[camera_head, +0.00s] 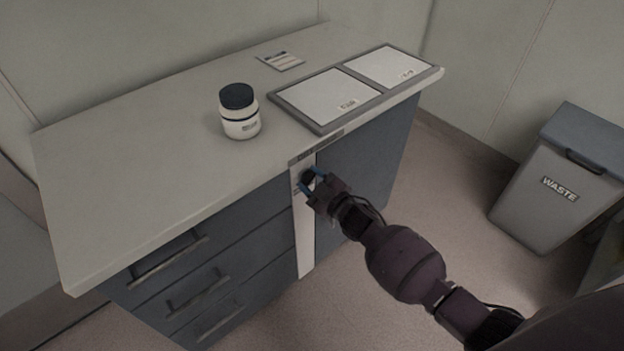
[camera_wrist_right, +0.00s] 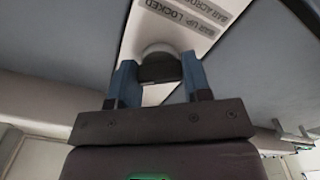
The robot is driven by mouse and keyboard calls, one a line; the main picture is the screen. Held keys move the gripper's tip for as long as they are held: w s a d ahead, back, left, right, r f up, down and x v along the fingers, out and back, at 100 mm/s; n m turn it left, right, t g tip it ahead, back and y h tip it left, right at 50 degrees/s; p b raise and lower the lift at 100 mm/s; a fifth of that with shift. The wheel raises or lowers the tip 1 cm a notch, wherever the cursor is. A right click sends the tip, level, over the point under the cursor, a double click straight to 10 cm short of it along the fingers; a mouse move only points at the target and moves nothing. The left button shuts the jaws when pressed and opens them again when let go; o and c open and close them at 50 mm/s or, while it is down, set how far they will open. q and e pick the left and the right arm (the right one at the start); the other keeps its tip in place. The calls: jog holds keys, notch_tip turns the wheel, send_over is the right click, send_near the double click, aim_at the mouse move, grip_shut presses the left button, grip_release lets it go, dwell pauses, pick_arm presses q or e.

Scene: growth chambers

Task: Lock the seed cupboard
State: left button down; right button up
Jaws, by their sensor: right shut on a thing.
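The seed cupboard is in the grey-blue bench front, with a door (camera_head: 368,155) right of a white upright strip (camera_head: 304,240). A dark lock knob (camera_head: 307,177) sits high on that strip. My right gripper (camera_head: 314,181) is at the knob, its blue fingers on either side. In the right wrist view the fingers (camera_wrist_right: 158,82) are shut on the dark knob (camera_wrist_right: 158,66), in front of a pale round base. The label (camera_wrist_right: 182,18) there reads "BAR UP: LOCKED" and "BAR ACROSS", then is cut off. My left gripper is out of view.
A white jar with a dark lid (camera_head: 239,118), a small card (camera_head: 280,60) and two framed pale panels (camera_head: 325,98) are on the worktop. Drawers (camera_head: 195,290) lie left of the strip. A grey waste bin (camera_head: 545,195) stands right; floor between is clear.

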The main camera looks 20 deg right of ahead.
jog(key=n, duration=0.4)
jog(key=shift+n, duration=0.3)
jog(key=n, duration=0.4)
jog(key=shift+f, duration=0.1)
jog(key=shift+n, duration=1)
jog(key=shift+b, duration=0.3)
jog(key=shift+n, duration=0.3)
jog(key=o, duration=0.9)
